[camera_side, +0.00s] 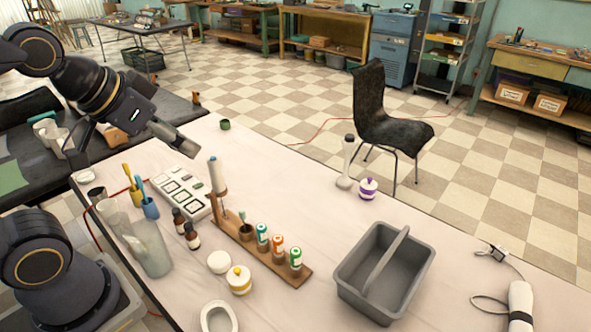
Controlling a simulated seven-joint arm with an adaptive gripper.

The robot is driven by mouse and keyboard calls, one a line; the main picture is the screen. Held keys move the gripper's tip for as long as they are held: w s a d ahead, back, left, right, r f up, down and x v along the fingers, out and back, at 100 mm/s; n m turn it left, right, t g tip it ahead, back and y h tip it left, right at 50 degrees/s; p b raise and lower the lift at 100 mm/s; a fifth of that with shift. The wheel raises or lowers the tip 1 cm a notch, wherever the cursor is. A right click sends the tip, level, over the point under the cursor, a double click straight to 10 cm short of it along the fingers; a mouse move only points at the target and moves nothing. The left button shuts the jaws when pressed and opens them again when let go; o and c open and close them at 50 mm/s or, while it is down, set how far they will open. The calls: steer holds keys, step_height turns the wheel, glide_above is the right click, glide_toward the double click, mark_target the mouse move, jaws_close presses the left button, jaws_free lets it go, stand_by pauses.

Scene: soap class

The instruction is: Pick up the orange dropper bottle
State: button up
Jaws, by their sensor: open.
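The bottle with the orange label (278,248) stands upright on a wooden rack (225,222), between a teal-labelled bottle (262,237) and a green-labelled bottle (296,261). Whether it has a dropper cap is too small to tell. My gripper (190,145) is up and to the left of the bottle, above the far left part of the table, apart from it. It is open, and I see nothing held in it.
A grey caddy (419,262) with a handle stands right of the rack. Two dark bottles (192,237), a white-and-yellow jar (239,281) and a clear pitcher (152,250) stand on the left.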

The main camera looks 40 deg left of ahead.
steer(key=w+d+f, duration=0.1)
steer(key=w+f, duration=0.1)
steer(key=w, duration=0.4)
steer(key=m+g+h, duration=0.1)
steer(key=m+g, duration=0.1)
steer(key=g, duration=0.1)
glide_above(278, 238)
steer(key=s, duration=0.2)
steer(key=f, duration=2.7)
steer(key=shift+w+a+f, duration=0.1)
steer(key=shift+w+a, duration=0.15)
steer(key=x, duration=0.2)
steer(key=s+x, duration=0.1)
steer(key=x, duration=0.1)
steer(key=shift+w+d+f, duration=0.1)
steer(key=shift+w+f, duration=0.1)
steer(key=shift+f, duration=0.35)
steer(key=shift+w+f, duration=0.2)
steer(key=shift+f, duration=0.25)
steer(key=c, duration=1.1)
steer(key=shift+o, duration=0.2)
